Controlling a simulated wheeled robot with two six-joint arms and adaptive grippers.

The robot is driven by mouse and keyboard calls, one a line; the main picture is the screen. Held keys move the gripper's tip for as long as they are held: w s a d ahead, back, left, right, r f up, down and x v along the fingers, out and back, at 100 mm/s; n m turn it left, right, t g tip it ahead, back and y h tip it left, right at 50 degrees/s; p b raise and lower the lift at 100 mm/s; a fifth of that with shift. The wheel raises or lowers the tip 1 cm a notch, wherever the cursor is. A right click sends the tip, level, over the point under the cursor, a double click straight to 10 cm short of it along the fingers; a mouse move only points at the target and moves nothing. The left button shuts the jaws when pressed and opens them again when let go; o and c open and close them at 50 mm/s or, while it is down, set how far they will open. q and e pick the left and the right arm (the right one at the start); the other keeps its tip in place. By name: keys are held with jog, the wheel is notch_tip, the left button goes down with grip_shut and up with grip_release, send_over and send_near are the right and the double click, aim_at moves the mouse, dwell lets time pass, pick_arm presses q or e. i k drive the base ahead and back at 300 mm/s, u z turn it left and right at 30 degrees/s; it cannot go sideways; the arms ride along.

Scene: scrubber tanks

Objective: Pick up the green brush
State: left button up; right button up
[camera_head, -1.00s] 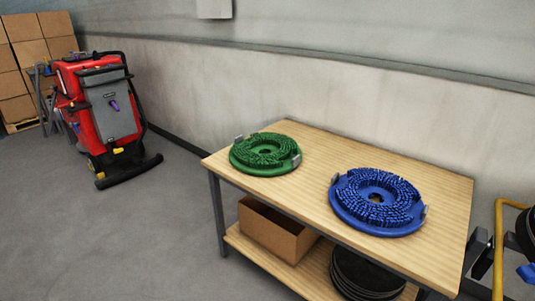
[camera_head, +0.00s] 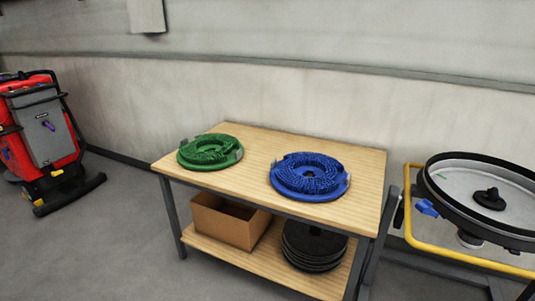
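The green brush (camera_head: 210,151) is a round disc with green bristles facing up and small grey clips at its edge. It lies flat on the left part of the wooden table top (camera_head: 254,153). A similar blue brush (camera_head: 309,177) lies to its right on the same table, apart from it. Neither of my grippers shows in the head view.
A lower shelf holds an open cardboard box (camera_head: 229,223) and a stack of dark discs (camera_head: 313,247). A yellow-framed stand with a round scrubber deck (camera_head: 483,200) is at the right. A red scrubber machine (camera_head: 43,138) stands at the left. Grey floor in front is clear.

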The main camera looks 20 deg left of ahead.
aim_at(197, 155)
jog(key=u, duration=0.5)
jog(key=i, duration=0.35)
jog(key=u, duration=1.25)
jog(key=i, duration=2.05)
jog(key=z, duration=1.1)
jog(key=i, duration=0.75)
jog(key=z, duration=0.9)
